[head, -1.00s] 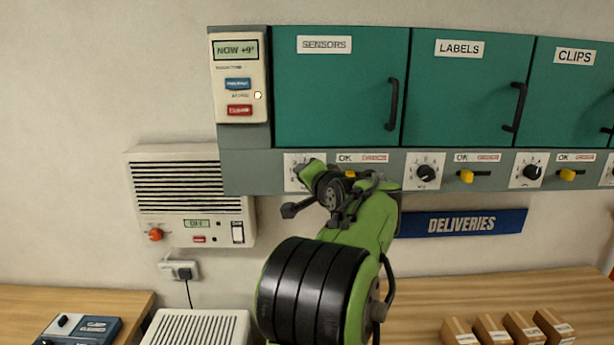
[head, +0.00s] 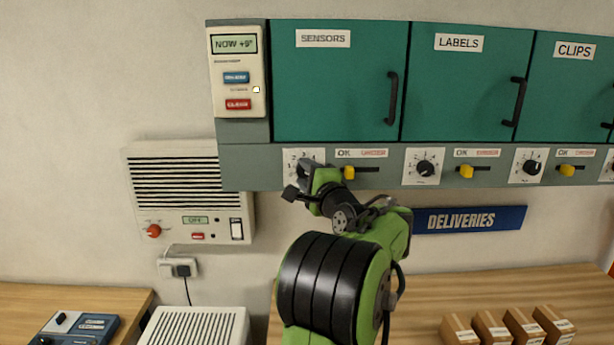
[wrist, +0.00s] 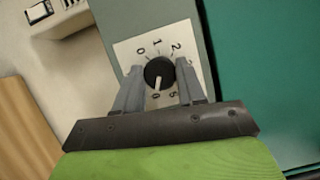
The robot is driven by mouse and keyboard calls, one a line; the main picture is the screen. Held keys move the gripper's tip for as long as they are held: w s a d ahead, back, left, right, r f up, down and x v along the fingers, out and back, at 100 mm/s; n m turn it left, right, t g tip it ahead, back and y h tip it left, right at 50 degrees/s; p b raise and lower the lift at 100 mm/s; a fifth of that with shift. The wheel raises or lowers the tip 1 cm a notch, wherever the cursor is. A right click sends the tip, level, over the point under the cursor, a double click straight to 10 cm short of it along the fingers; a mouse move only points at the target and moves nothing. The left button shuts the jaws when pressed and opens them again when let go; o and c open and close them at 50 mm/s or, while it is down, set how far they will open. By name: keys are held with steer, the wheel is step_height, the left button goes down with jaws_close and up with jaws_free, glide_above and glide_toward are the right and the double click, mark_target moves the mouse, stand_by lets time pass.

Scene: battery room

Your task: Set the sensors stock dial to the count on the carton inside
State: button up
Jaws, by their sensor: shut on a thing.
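The sensors cupboard door (head: 340,90) is closed, with a black handle at its right; any carton inside is hidden. The sensors stock dial plate (head: 291,155) is below it, partly covered by my gripper (head: 304,172). In the wrist view the white dial plate (wrist: 128,52) shows 0, 1, 2 and 5 around a black knob (wrist: 160,70).
A yellow slider (head: 349,172) under an OK/UNDER label is close to the right of my gripper. The labels cupboard (head: 460,90) and its dial (head: 425,168) are further right. A wall heater box (head: 180,190) is at left. Small cartons (head: 492,328) stand on the bench.

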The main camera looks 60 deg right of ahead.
stand_by(0.5)
steer(key=o, duration=1.1)
steer(key=shift+c, duration=0.2)
steer(key=b+v, duration=0.4)
steer(key=v, duration=1.1)
steer(key=shift+s+a+f+b, duration=0.2)
steer(key=shift+s+a+b, duration=0.05)
steer(key=shift+s+b, duration=0.05)
